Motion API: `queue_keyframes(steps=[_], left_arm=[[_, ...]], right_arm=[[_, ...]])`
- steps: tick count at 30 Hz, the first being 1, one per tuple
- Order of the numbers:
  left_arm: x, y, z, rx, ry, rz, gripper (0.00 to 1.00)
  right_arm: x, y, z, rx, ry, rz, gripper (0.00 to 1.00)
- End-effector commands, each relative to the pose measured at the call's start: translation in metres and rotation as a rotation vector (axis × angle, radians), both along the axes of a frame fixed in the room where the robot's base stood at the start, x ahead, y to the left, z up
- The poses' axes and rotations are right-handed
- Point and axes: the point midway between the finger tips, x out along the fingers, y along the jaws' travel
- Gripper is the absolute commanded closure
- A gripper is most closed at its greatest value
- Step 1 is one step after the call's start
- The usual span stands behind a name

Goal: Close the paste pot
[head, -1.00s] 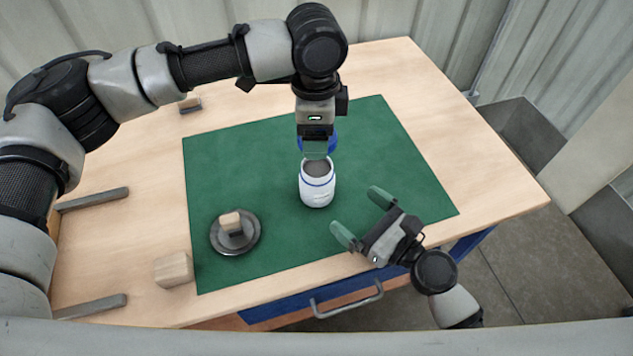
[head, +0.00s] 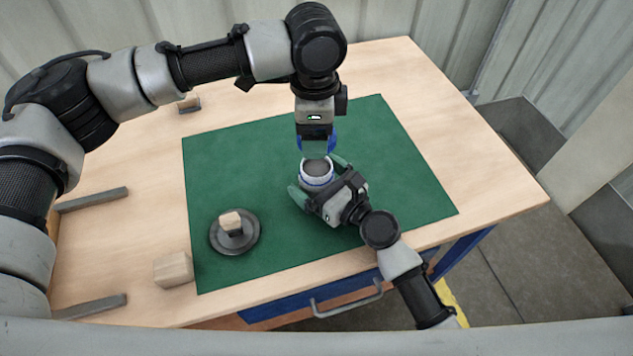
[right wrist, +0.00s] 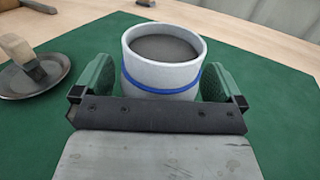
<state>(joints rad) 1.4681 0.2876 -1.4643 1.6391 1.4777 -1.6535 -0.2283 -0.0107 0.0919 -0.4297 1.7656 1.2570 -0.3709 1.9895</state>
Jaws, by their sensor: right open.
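The paste pot (head: 317,173) is a white jar with a blue ring, upright on the green mat, its open top showing grey paste. In the right wrist view the pot (right wrist: 163,75) stands between the fingers of my right gripper (right wrist: 160,84). In the head view my right gripper (head: 318,178) is open, one finger on either side of the pot and its body covering the pot's lower part. My left gripper (head: 315,150) points down just behind and above the pot. A round blue lid (head: 331,143) shows at its fingers, mostly hidden by them; it appears held.
A dark round dish (head: 248,246) with a wooden-handled tool (head: 231,222) stands on the green mat (head: 270,200) at left. A wooden block (head: 174,269) is at the mat's front-left corner. Grey bars lie on the table's left side. The mat's right part is clear.

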Motion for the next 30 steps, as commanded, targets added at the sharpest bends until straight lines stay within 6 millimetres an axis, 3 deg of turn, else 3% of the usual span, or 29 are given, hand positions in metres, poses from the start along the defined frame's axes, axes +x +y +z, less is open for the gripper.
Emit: queue_keyframes(steps=[2,15,30], left_arm=[[0.000,0.000,0.000,0.000,0.000,0.000,0.53],[0.000,0.000,0.000,0.000,0.000,0.000,0.53],[0.000,0.000,-0.050,0.001,0.001,0.000,0.53]], right_arm=[[0.000,0.000,0.000,0.000,0.000,0.000,0.02],[0.000,-0.001,0.000,0.000,0.000,-0.001,0.66],[0.000,-0.001,0.000,0.000,0.000,-0.001,0.67]])
